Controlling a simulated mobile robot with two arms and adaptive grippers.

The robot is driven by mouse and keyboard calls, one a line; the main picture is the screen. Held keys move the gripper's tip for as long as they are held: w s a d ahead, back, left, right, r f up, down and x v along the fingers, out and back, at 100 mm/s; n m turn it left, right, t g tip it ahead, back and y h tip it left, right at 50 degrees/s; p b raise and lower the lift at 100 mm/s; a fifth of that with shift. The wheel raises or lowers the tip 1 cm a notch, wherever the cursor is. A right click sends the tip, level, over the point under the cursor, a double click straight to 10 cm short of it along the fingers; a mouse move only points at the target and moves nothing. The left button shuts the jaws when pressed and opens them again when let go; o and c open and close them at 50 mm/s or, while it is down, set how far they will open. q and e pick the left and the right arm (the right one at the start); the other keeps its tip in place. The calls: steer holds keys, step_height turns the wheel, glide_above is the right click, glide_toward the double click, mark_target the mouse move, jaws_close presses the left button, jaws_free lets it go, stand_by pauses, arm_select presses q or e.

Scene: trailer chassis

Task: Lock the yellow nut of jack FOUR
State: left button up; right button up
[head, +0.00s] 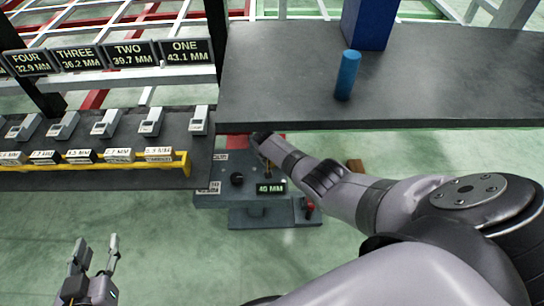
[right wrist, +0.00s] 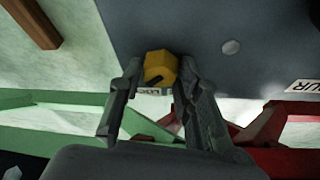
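The yellow nut (right wrist: 160,68) shows in the right wrist view below a dark grey surface, with a black mark on its near side. My right gripper (right wrist: 158,72) has one finger on each side of the nut, and I see no clear gap. A partly cut-off white label (right wrist: 305,86) ending in "UR" is at the right. In the head view my right arm reaches to the edge of the dark platform, and its fingers and the nut are hidden there. My left gripper (head: 96,252) is open and empty at the lower left.
A control box with a "40 MM" display (head: 271,188), black knob (head: 237,179) and red-tipped lever (head: 308,208) stands below the platform (head: 430,85). A blue cylinder (head: 347,75) stands on the platform. Signs ONE (head: 187,51) to FOUR (head: 29,62) hang above the gauge bench (head: 200,172).

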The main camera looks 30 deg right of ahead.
steer(key=shift+o, duration=1.4)
steer(key=shift+r, duration=0.1)
steer(key=v, duration=1.1)
steer(key=shift+r, duration=0.4)
